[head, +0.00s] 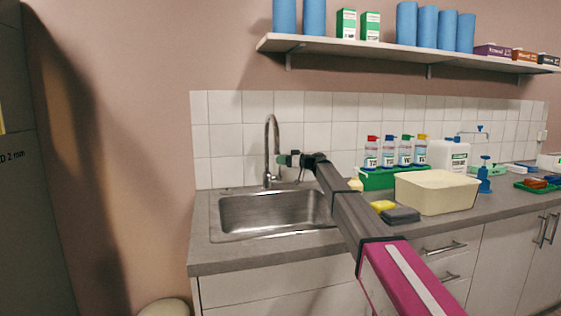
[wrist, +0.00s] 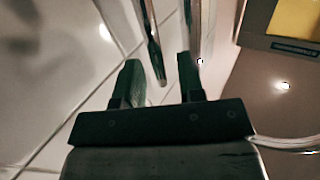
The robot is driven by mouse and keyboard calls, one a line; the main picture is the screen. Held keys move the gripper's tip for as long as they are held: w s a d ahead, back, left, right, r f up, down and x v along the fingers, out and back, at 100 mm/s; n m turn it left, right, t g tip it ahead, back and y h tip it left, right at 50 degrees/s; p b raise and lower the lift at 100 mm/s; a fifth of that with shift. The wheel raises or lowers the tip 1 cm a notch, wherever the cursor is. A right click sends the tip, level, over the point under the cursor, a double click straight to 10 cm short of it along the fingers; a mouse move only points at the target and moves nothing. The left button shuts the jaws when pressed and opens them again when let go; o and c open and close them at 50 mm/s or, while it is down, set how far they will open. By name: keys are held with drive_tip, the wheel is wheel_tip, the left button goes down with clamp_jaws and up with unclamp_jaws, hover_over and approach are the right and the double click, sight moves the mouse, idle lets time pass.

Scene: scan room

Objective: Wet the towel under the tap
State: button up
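The chrome tap (head: 272,140) with its tall curved spout stands behind the steel sink (head: 262,213) in the head view. My gripper (head: 289,160) is at spout height, just right of the tap. In the wrist view my gripper (wrist: 158,70) has its two dark green fingers spread apart. The end of a chrome rod (wrist: 152,45) shows in the gap between them; I cannot tell whether it touches a finger. I see no towel in either view and no water running from the tap.
A cream tub (head: 437,192), a yellow sponge (head: 382,206) and a dark grey sponge (head: 401,215) stand on the counter right of the sink. Several bottles sit in a green rack (head: 385,180). A shelf (head: 400,50) with blue rolls hangs above.

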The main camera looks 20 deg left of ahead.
drive_tip(key=shift+a, duration=0.4)
drive_tip(key=shift+c, duration=0.3)
clamp_jaws()
drive_tip(key=shift+s+d+n+y, duration=0.3)
drive_tip(key=shift+s+n+y, duration=0.1)
drive_tip(key=shift+s+n, duration=0.2)
drive_tip(key=shift+o, duration=0.3)
unclamp_jaws()
drive_tip(key=shift+w, duration=0.1)
drive_tip(key=d, duration=1)
drive_tip(key=shift+s+d+f, duration=0.2)
drive_tip(key=shift+d+f, duration=0.2)
drive_tip(key=shift+f, duration=0.05)
